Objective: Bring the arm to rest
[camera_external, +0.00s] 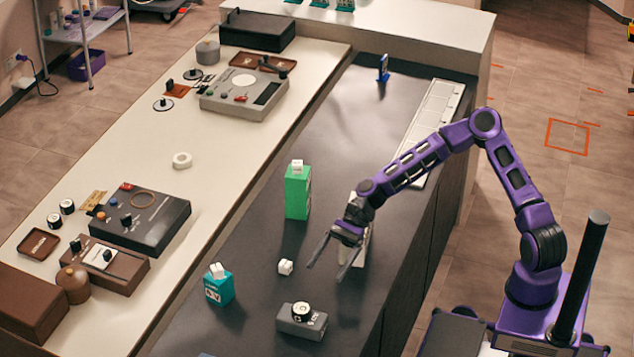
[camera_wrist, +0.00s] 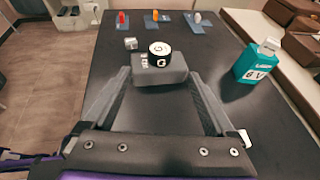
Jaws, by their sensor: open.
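My gripper (camera_external: 330,258) hangs at the end of my purple arm above the dark counter (camera_external: 352,118). Its two fingers are spread apart with nothing between them. In the wrist view my gripper (camera_wrist: 160,100) shows both fingers open, with a grey block (camera_wrist: 160,74) beyond the tips. A round black-and-white piece (camera_wrist: 160,48) sits on that block. In the external view the grey block (camera_external: 297,325) lies below my gripper, apart from it. A white upright object (camera_external: 357,250) stands partly hidden behind the gripper.
The cream counter at left carries several devices. The counter's far middle is mostly clear.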

